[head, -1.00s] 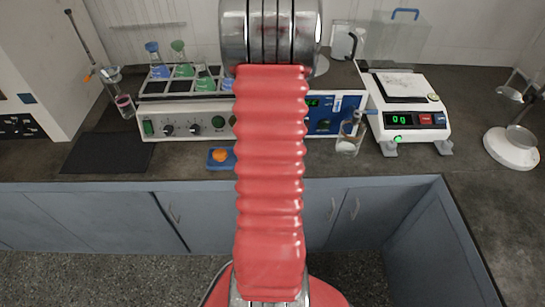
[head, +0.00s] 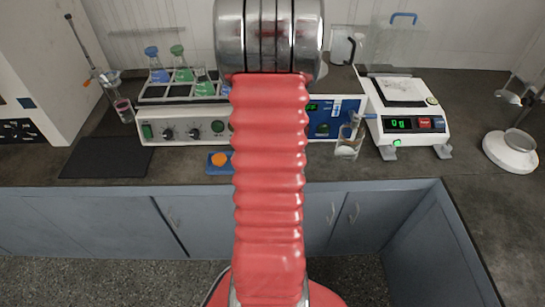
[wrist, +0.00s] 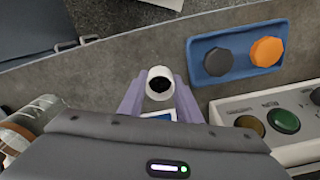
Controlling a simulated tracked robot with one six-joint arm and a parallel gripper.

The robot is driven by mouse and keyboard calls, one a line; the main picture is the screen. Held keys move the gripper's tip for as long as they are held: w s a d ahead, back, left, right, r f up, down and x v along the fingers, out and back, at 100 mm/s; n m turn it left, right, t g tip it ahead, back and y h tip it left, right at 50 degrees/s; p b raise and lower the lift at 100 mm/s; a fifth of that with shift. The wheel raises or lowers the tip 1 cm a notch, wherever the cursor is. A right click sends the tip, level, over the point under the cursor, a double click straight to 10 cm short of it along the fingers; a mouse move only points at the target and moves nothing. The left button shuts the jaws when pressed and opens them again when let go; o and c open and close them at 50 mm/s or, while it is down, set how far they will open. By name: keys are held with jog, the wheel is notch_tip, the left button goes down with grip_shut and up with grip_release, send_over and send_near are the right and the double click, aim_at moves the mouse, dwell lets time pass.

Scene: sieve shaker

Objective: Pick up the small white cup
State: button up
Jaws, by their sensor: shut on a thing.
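The small white cup (wrist: 160,80) shows in the wrist view with its round mouth and dark inside towards the camera. My gripper (wrist: 159,97) is shut on it, with one purple finger on each side. I cannot tell whether the cup touches the grey worktop (wrist: 110,80). In the head view, my red arm hides the gripper and the cup.
A blue tray (wrist: 200,70) with a grey and an orange knob lies right of the cup in the wrist view. The head view shows a flask rack (head: 170,93), a glass beaker (head: 348,146), a balance (head: 412,122) and a dark mat (head: 105,160).

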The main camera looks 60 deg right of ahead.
notch_tip(320, 180, up, 7)
dwell(0.3)
jog(key=shift+r, duration=0.1)
dwell(0.4)
jog(key=shift+w, duration=0.15)
jog(key=w+a+n, duration=0.1)
jog(key=w, duration=0.3)
jog(key=w+a+n, duration=0.1)
jog(key=w+a, duration=0.1)
jog(key=w, duration=0.1)
jog(key=w+a+n, duration=0.1)
jog(key=w+a, duration=0.1)
jog(key=w, duration=0.2)
jog(key=shift+w+a+f+n, duration=0.2)
jog(key=shift+w+f+n, duration=0.1)
jog(key=shift+n, duration=0.1)
jog(key=shift+c, duration=0.6)
jog(key=w+a+n, duration=0.5)
jog(key=w+a, duration=0.7)
jog(key=w, duration=0.1)
jog(key=w+a+n, duration=0.4)
jog(key=w+a, duration=0.1)
jog(key=a, duration=0.8)
jog(key=w+a+f+n, duration=0.1)
jog(key=w+a+n, duration=0.3)
jog(key=a, duration=0.9)
jog(key=shift+w+a+f, duration=0.3)
jog(key=shift+w+a, duration=0.1)
jog(key=shift+w, duration=0.2)
